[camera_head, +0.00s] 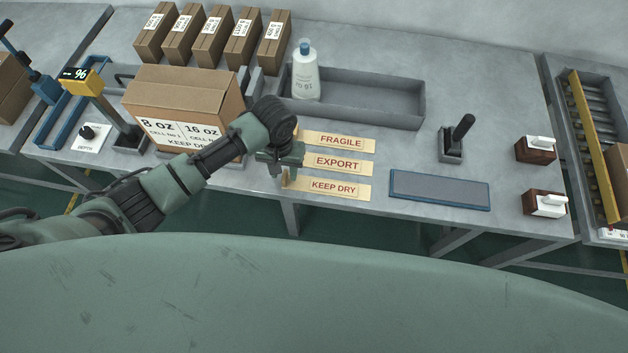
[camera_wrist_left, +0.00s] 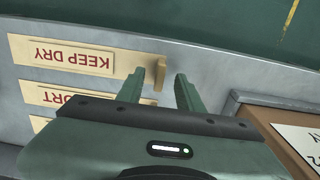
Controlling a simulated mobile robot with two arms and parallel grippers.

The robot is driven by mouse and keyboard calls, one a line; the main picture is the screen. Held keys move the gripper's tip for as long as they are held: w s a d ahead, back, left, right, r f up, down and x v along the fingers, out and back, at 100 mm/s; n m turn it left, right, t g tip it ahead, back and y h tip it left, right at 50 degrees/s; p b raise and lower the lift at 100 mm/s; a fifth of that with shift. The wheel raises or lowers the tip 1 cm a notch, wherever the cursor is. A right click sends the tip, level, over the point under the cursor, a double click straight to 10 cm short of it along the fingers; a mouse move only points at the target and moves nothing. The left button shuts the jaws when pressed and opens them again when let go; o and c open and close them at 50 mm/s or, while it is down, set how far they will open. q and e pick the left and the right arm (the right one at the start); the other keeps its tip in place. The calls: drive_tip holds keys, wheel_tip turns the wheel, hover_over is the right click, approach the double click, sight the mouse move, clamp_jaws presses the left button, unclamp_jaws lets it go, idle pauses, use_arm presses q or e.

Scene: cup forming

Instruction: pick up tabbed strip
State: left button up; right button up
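Three tan strips lie on the grey bench in the head view, reading FRAGILE (camera_head: 365,147), EXPORT (camera_head: 364,170) and KEEP DRY (camera_head: 362,193). The KEEP DRY strip has a small upright tab (camera_wrist_left: 159,79) at one end, which shows in the left wrist view. My left gripper (camera_head: 280,178) is at the left ends of the strips. In the left wrist view its fingers (camera_wrist_left: 161,75) are open, with the tab showing in the gap between them; I cannot tell whether they touch it. The left ends of the other strips are partly hidden. My right gripper is not in view.
A large carton (camera_head: 185,100) stands just left of my left gripper. A grey tray (camera_head: 370,105) with a white bottle (camera_head: 305,78) lies behind the strips. A blue-edged pad (camera_head: 439,190) lies to the right. Several small boxes (camera_head: 213,40) stand at the back.

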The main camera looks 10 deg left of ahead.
use_arm(q)
drive_tip(key=shift+f, duration=1.15)
clamp_jaws()
drive_tip(key=shift+r, duration=0.1)
drive_tip(key=shift+r, duration=0.45)
wheel_tip(320, 180, up, 19)
drive_tip(key=b, duration=0.1)
